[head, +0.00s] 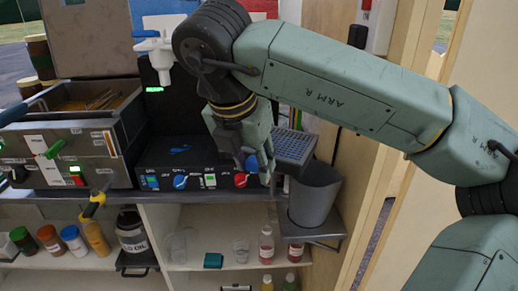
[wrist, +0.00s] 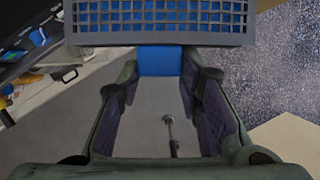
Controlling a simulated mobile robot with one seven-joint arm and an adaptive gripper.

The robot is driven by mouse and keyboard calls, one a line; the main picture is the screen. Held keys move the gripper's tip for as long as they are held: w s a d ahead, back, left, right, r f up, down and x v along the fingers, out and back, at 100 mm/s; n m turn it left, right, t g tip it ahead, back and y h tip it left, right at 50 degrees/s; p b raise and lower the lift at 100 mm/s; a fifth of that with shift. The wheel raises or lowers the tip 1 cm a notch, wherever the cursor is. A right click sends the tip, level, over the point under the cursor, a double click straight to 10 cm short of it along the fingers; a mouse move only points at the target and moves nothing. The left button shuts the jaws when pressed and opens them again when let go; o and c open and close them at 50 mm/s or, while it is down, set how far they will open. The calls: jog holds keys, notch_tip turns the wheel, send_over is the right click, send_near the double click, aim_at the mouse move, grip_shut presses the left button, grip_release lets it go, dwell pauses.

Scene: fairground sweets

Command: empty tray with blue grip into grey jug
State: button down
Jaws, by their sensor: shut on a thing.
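My gripper (head: 262,165) is shut on the blue grip (head: 252,163) of a dark grey tray (head: 306,157). In the wrist view the blue grip (wrist: 160,62) sits between the far ends of my fingers, and the slotted wall of the tray (wrist: 160,41) shows beyond it. Blue shows through the slots; I cannot tell whether this is contents or the tray's inside. The tray is held up off the counter, at the upper left of the grey jug (head: 314,198). The jug stands upright on a small grey shelf at the counter's right end. Its inside is hidden.
A control panel with coloured knobs (head: 180,182) lies left of my gripper. A fryer-like unit (head: 75,150) stands further left. Bottles (head: 266,245) and jars stand on the lower shelves. A wooden post (head: 375,130) rises close right of the jug, behind my arm.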

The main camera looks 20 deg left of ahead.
jog(key=shift+d+f+g+y, duration=0.15)
jog(key=shift+f+g+y, duration=0.15)
jog(key=shift+y, duration=0.3)
jog(key=shift+d+f+g+y, duration=0.1)
jog(key=shift+f+g+y, duration=0.15)
jog(key=shift+y, duration=0.35)
jog(key=shift+w+d+r+m+g+y+p, duration=0.3)
jog(key=shift+w+d+r+g+y+p, duration=0.25)
jog(key=shift+d+r+y, duration=0.65)
jog(key=shift+w+d+r+m+g+y+p, duration=0.3)
jog(key=shift+w+d+r+g+y+p, duration=0.35)
jog(key=shift+r+y, duration=0.8)
jog(key=shift+w+d+r+m+g+y+p, duration=0.35)
jog(key=shift+d+r+g+y+p, duration=0.3)
jog(key=shift+d+r+y, duration=0.7)
jog(key=shift+a+r, duration=0.15)
jog(key=shift+w+a, duration=0.1)
jog(key=shift+a, duration=0.1)
